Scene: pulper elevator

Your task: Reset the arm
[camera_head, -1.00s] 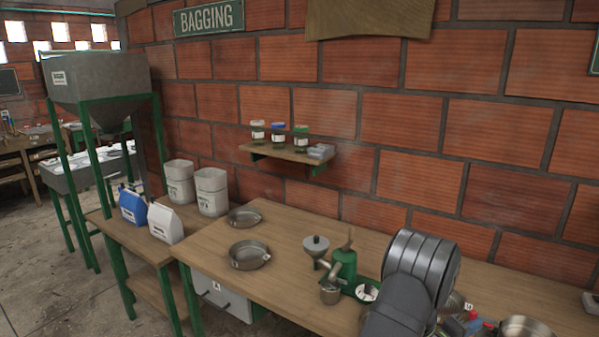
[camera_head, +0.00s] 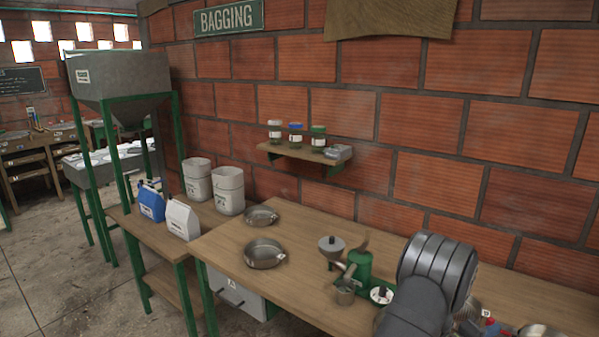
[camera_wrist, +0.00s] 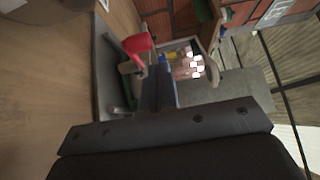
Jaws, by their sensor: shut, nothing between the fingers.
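My arm (camera_head: 435,275) rises at the lower right of the head view, over the right part of the wooden bench. Its links hide my gripper there. In the wrist view my gripper (camera_wrist: 158,88) shows as dark fingers beyond a bolted dark bar; it is shut with nothing held. A wooden surface fills the left of that view, with a red thing (camera_wrist: 137,45) near the fingers, too unclear to name.
The bench (camera_head: 228,243) carries two metal pans (camera_head: 264,254) and a green grinder (camera_head: 361,265). A wall shelf (camera_head: 300,155) holds jars. Metal bowls and small items crowd around my arm's base.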

